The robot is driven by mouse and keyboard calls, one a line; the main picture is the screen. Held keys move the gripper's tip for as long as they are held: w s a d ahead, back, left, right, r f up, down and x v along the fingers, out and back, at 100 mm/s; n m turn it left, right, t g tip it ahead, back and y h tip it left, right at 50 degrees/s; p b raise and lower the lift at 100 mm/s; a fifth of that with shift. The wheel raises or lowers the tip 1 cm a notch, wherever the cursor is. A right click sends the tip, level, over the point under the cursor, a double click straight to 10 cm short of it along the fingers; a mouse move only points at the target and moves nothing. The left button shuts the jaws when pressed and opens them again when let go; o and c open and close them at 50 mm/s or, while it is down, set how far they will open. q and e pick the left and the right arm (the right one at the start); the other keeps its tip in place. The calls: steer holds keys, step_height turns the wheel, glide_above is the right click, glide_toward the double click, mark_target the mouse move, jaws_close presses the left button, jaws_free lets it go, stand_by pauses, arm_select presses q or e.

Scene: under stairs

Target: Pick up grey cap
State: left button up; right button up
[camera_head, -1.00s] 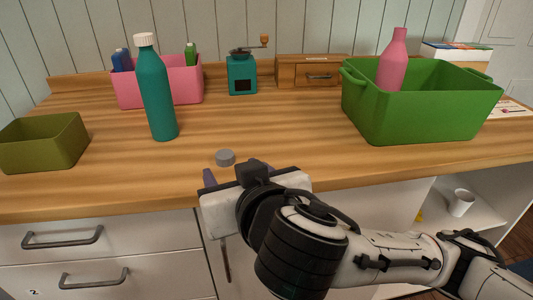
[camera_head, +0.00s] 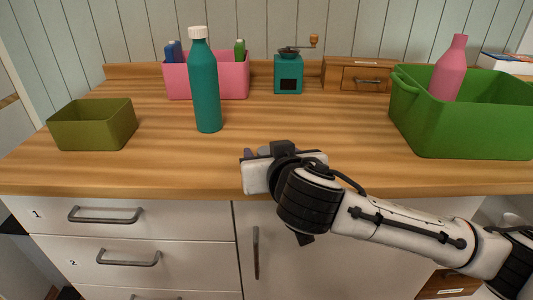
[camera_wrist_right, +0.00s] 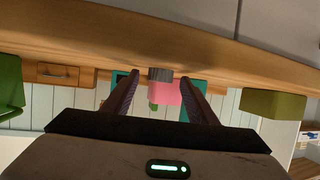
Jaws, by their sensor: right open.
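The grey cap (camera_wrist_right: 160,73) shows in the right wrist view, on the wooden counter between the tips of my right gripper's two fingers. My right gripper (camera_wrist_right: 160,82) is open, with a gap visible on each side of the cap. In the head view my right gripper (camera_head: 256,152) is low over the counter's front part, and its wrist hides most or all of the cap. I cannot tell whether either finger touches the cap. My left gripper is not in view.
The counter (camera_head: 150,170) holds a teal bottle (camera_head: 206,90), an olive bin (camera_head: 92,125), a pink bin (camera_head: 220,80), a teal grinder (camera_head: 288,75), a small wooden drawer box (camera_head: 350,77) and a green crate (camera_head: 460,130) with a pink bottle (camera_head: 449,70). The counter's front left is clear.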

steer(key=shift+c, duration=0.5)
steer(key=c, duration=1)
steer(key=shift+r, duration=0.1)
step_height(320, 180, up, 10)
steer(key=shift+f+p, duration=0.1)
steer(key=shift+p, duration=0.65)
steer(key=o, duration=0.3)
jaws_close()
